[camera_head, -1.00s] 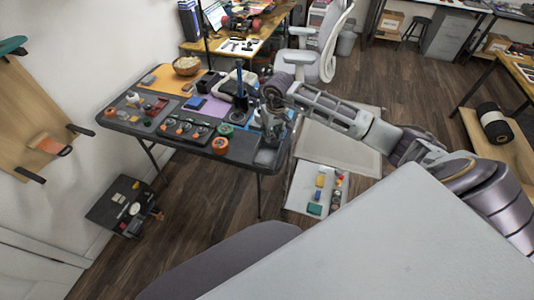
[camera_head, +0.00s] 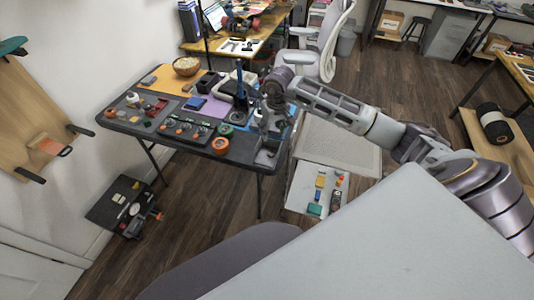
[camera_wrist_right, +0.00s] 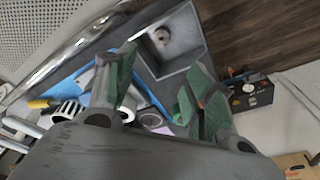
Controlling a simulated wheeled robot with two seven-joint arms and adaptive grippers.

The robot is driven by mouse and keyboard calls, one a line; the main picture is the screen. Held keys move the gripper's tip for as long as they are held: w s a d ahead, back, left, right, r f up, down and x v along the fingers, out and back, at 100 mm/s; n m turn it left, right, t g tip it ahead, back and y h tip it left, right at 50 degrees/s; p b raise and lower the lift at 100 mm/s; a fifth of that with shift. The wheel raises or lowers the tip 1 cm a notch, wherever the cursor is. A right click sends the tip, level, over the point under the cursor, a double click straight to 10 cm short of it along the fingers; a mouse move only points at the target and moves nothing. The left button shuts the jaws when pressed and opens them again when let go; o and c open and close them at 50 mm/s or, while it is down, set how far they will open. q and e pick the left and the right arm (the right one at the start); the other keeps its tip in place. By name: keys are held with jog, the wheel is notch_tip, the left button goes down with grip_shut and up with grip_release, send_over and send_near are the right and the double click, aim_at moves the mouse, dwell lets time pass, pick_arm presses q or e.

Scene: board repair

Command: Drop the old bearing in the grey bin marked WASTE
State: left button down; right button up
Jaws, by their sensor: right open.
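The grey bin (camera_head: 266,158) stands at the near right corner of the dark table. In the right wrist view the open-topped bin (camera_wrist_right: 184,62) is just beyond my fingertips; no WASTE marking is readable. A small round ring-like piece, seemingly the old bearing (camera_wrist_right: 162,36), lies on the bin's floor. My right gripper (camera_head: 268,118) is above the table near the bin. In the right wrist view its green-padded fingers (camera_wrist_right: 158,85) are apart with nothing between them. My left gripper is not in view.
The dark table (camera_head: 243,160) holds several tools and parts, an orange-rimmed round thing (camera_head: 220,145) and a wooden bowl (camera_head: 186,66). A lower white tray (camera_head: 299,190) with small coloured items is right of the table. A black case (camera_head: 122,205) lies on the floor at left.

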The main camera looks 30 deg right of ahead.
notch_tip(320, 180, up, 10)
jog(key=s, duration=0.1)
jog(key=shift+s, duration=0.25)
jog(key=shift+a+f, duration=0.15)
dwell(0.8)
